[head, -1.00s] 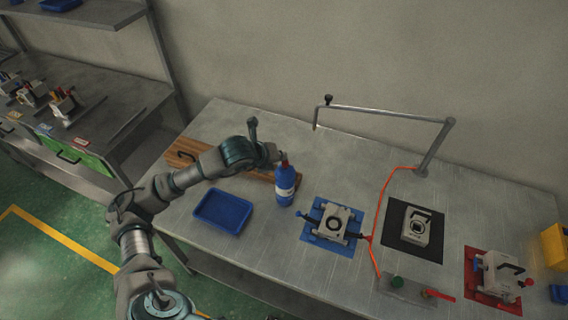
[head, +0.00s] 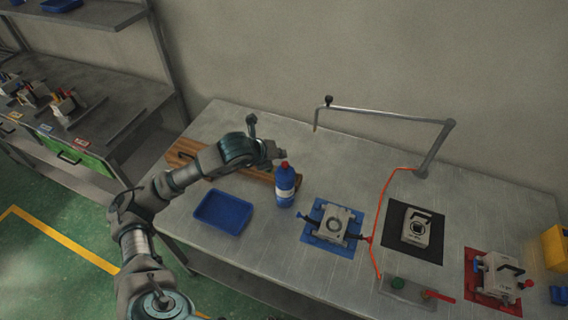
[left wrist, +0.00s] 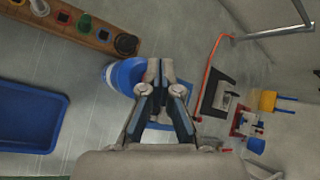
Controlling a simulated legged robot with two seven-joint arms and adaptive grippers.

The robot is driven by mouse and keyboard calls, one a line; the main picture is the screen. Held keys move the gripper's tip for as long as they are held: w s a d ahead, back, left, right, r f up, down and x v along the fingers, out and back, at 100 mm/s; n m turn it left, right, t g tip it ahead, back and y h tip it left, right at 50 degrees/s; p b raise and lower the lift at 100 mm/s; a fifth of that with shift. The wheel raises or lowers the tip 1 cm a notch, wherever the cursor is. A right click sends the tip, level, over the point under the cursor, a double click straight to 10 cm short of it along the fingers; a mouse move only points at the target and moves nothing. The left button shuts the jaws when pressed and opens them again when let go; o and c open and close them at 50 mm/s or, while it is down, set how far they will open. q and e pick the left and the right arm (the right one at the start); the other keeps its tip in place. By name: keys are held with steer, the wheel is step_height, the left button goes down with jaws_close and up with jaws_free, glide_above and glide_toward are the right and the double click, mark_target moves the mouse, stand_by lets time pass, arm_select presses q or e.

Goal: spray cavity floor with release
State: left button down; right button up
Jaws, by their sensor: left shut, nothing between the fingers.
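A blue spray bottle (head: 285,190) with a pale label and red top stands upright on the steel table. My left gripper (head: 281,153) is just behind and above the bottle's top in the head view. In the left wrist view the gripper (left wrist: 160,68) has its fingers together with nothing between them, and the bottle (left wrist: 122,76) is partly hidden behind them. A grey mould block (head: 336,221) with a round recess sits on a blue mat (head: 322,243), right of the bottle. My right gripper is not in view.
A blue tray (head: 222,212) lies left of the bottle, before a wooden rack (head: 188,152). A black mat (head: 396,240) and red mat (head: 474,282) carry other mould parts. A bent metal arm (head: 390,112) and orange hose (head: 378,213) stand to the right.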

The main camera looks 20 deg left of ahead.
mark_target(283, 164)
arm_select(q)
steer(key=shift+d+r, duration=0.15)
steer(key=shift+d, duration=0.25)
steer(key=shift+d+r, duration=0.15)
steer(key=r+p, duration=0.1)
steer(key=r, duration=0.1)
steer(key=r+p, duration=0.2)
steer(key=r, duration=0.1)
steer(key=shift+a+r, duration=0.25)
steer(key=shift+r, duration=0.05)
steer(key=shift+d, duration=0.15)
steer(key=shift+a, duration=0.25)
steer(key=shift+d, duration=0.15)
stand_by(0.4)
stand_by(0.5)
